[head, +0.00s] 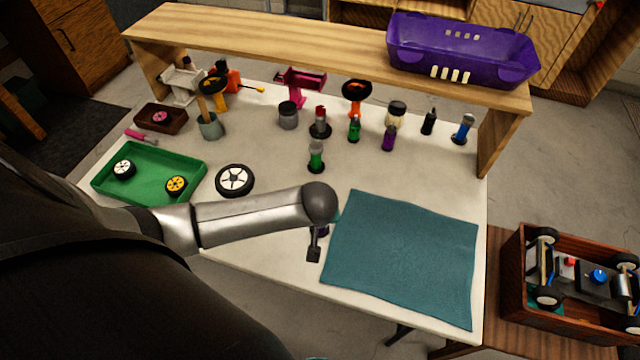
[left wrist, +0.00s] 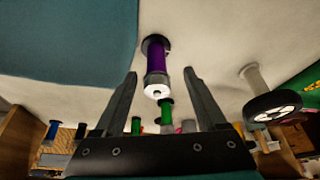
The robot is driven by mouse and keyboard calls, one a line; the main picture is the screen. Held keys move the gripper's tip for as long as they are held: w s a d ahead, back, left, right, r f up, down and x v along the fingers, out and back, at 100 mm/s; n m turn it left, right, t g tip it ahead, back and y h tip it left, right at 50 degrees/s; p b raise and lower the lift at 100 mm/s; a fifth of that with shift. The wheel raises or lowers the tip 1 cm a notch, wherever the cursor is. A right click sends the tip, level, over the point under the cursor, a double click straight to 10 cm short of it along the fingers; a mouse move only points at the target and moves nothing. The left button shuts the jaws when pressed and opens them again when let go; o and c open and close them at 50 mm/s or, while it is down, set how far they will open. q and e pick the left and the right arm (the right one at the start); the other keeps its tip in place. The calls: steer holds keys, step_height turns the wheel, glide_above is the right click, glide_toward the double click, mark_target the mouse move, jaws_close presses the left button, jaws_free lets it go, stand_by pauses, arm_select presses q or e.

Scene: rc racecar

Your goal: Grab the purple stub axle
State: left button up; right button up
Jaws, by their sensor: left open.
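The purple stub axle (left wrist: 156,58) stands on the white table in the left wrist view, which looks upside down. It has a dark base and a pale end with a hole. In the head view only a bit of it (head: 321,231) shows below my forearm, beside the teal mat. My left gripper (left wrist: 160,71) is open and empty, its fingers either side of the axle in the picture. A gap shows on both sides; I cannot tell if the axle is fully between the tips. In the head view my left gripper (head: 314,255) is at the mat's left edge. My right gripper is out of view.
The teal mat (head: 400,258) lies to the right. A green stub axle (head: 316,158) and a wheel (head: 234,180) stand beyond my arm. A green tray (head: 148,172) is at left. Several tools and parts line the back, including another purple part (head: 388,138).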

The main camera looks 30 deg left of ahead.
arm_select(q)
steer(key=shift+x, duration=0.8)
steer(key=shift+w+a+f+b, duration=0.15)
steer(key=shift+w+f+b, duration=0.15)
steer(key=shift+f, duration=0.35)
steer(key=x, duration=0.1)
steer(key=b+x, duration=0.1)
steer(key=x, duration=0.1)
steer(key=shift+w+d+f+b, duration=0.2)
steer(key=shift+f+b, duration=0.15)
steer(key=shift+f, duration=0.05)
steer(key=shift+w+a+f, duration=0.15)
steer(key=shift+w+f, duration=0.05)
steer(key=shift+f, duration=0.35)
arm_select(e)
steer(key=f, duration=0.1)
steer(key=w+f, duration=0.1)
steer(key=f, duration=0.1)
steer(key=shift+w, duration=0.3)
arm_select(q)
steer(key=c, duration=1.1)
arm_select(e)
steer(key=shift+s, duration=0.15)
arm_select(q)
steer(key=shift+r, duration=0.15)
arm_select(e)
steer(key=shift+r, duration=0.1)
